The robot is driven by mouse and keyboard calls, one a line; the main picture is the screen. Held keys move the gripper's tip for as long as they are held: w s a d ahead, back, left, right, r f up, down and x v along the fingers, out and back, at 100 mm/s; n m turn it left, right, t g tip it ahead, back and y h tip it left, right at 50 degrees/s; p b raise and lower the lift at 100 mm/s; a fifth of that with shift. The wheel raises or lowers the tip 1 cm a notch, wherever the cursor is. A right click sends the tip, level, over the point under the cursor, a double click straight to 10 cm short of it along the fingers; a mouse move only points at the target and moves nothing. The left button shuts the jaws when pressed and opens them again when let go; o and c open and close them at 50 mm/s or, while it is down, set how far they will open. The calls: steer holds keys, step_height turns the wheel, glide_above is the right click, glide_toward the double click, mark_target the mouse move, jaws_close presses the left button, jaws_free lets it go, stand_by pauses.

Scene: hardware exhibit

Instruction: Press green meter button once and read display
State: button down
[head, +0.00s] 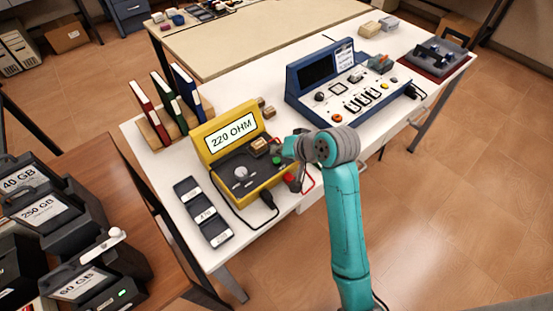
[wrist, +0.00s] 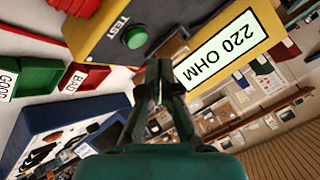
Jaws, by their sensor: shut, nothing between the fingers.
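The yellow meter (head: 215,130) stands on the white table, its display (head: 232,132) reading "220 OHM". The display also shows in the wrist view (wrist: 228,48), tilted, with the same reading. The green button (wrist: 134,37) is on the meter face beside the word "TEST". In the head view the green button (head: 277,160) is at the meter's right side, close to my gripper (head: 284,147). In the wrist view my gripper (wrist: 157,82) is shut and empty, its tips just below the button in the picture. I see a gap there; contact is not visible.
A blue console (head: 330,80) stands right of the meter. Dark labelled pads (head: 203,212) lie left of it, with binders (head: 160,118) behind. Red (head: 292,184) and black leads hang at the meter's front. The wrist view shows a red tray (wrist: 85,78) and green tray (wrist: 35,75).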

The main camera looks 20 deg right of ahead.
mark_target(279, 161)
steer(key=shift+r, duration=1.95)
steer(key=shift+s, duration=0.1)
